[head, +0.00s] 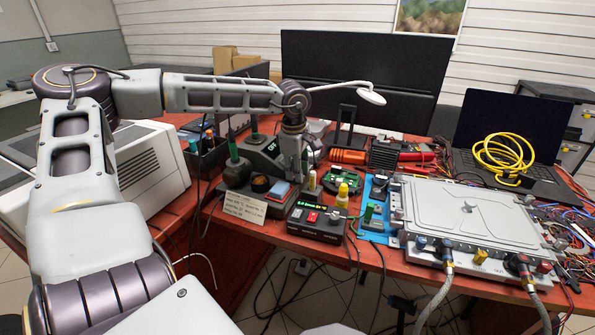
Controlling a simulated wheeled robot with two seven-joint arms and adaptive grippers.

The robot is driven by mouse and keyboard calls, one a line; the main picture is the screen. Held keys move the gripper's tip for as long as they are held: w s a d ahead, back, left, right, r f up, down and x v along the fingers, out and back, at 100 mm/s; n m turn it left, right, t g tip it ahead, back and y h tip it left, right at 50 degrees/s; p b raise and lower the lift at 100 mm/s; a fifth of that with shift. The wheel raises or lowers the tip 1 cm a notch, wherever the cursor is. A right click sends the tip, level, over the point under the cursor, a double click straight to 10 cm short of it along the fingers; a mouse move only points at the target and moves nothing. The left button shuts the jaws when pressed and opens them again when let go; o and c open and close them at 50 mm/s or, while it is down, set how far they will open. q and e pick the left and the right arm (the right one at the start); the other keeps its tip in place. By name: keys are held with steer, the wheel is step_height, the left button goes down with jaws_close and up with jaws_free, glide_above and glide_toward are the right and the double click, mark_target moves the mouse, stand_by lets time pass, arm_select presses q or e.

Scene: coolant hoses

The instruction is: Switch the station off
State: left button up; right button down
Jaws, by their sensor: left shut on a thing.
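My left gripper (297,178) points down just right of the station's front. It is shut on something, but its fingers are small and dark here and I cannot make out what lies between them. Whether it touches the station cannot be told. A green-handled iron (232,142) stands in a holder left of the station. My right gripper is not in view.
A silver cold plate (470,215) with hoses is at right, with a laptop (510,140) behind.

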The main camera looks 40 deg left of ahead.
arm_select(q)
steer(key=shift+a, duration=0.1)
steer(key=o, duration=0.7)
steer(key=shift+o, duration=0.2)
step_height(320, 180, up, 12)
steer(key=s, duration=0.1)
steer(key=shift+s+d, duration=0.25)
steer(key=shift+s, duration=0.05)
stand_by(0.7)
